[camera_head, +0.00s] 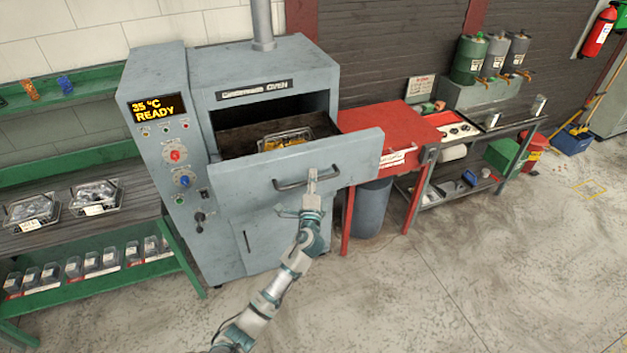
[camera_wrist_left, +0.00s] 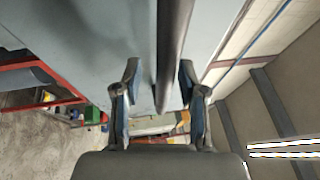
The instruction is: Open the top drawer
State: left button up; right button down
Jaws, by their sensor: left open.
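The grey oven's top drawer (camera_head: 355,157) stands pulled out from the oven body (camera_head: 160,85). A clear container with yellow contents (camera_head: 285,139) shows inside it. The drawer front carries a dark bar handle (camera_head: 290,184). My left gripper (camera_head: 312,178) is at the right part of this handle. In the left wrist view, my left gripper (camera_wrist_left: 158,90) is open, with the handle bar (camera_wrist_left: 172,50) running between its two fingers. A gap shows beside the bar, so the fingers are not closed on it. My right gripper is not in view.
A red table (camera_head: 385,122) stands right of the oven, with a grey bin (camera_head: 370,208) beneath. A green-framed bench (camera_head: 120,268) with trays stands at left. The concrete floor (camera_head: 460,260) in front and to the right is clear.

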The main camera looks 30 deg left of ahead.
pick_arm(q)
jog(key=v, duration=1.1)
jog(key=shift+d+f, duration=0.2)
jog(key=shift+d, duration=0.1)
jog(key=shift+a, duration=0.25)
